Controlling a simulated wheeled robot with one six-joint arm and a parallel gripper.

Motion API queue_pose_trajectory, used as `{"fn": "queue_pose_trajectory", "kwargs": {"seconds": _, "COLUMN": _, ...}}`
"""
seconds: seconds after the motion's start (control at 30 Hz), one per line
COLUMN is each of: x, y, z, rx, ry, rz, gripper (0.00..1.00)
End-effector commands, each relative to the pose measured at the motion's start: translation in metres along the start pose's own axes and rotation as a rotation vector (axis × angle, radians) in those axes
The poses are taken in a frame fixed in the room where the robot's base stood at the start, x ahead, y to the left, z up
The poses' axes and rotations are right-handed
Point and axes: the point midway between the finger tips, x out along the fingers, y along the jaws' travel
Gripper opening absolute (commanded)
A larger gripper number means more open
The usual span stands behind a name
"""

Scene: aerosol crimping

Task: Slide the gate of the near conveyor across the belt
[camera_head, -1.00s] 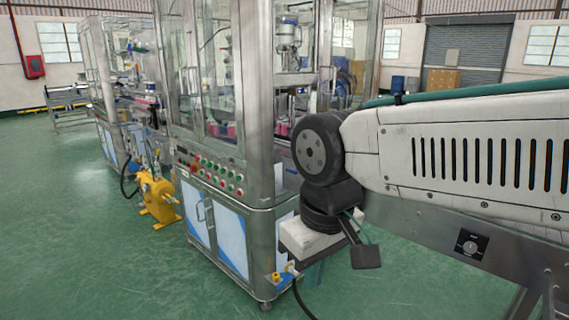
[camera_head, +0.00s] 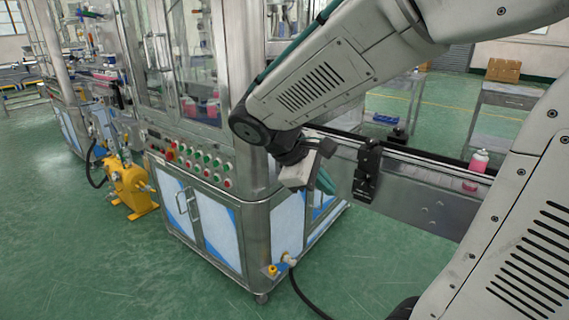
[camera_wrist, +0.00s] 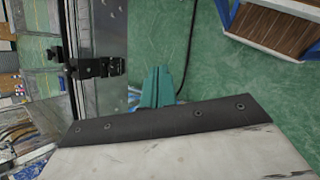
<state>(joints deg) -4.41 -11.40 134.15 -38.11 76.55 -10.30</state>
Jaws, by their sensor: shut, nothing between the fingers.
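The near conveyor (camera_head: 430,193) runs along the right of the machine, with a metal side wall. Its gate is a black block-like fitting (camera_head: 367,170) clamped on that wall; it also shows in the wrist view (camera_wrist: 96,68), at the left. My gripper (camera_head: 327,186) has teal fingers, which appear shut and empty. They are just left of the gate in the head view. In the wrist view the fingers (camera_wrist: 157,78) point past the conveyor wall, a gap to the right of the gate. Whether the gate's slider reaches over the belt cannot be made out.
A pink can (camera_head: 478,160) stands on the conveyor right of the gate. The glazed machine cabinet (camera_head: 215,100) with its button panel stands close left of my gripper. A yellow unit (camera_head: 130,185) stands on the floor further left. Green floor in front is open.

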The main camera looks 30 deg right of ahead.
Motion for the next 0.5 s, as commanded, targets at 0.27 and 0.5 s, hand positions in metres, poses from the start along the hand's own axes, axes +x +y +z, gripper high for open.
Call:
{"fn": "queue_pose_trajectory", "kwargs": {"seconds": 0.27, "x": 0.018, "y": 0.071, "z": -0.1, "rx": -0.406, "ry": -0.278, "rz": 0.356, "gripper": 0.0}}
{"fn": "queue_pose_trajectory", "kwargs": {"seconds": 0.5, "x": 0.032, "y": 0.096, "z": -0.211, "rx": -0.741, "ry": -0.474, "rz": 0.659, "gripper": 0.0}}
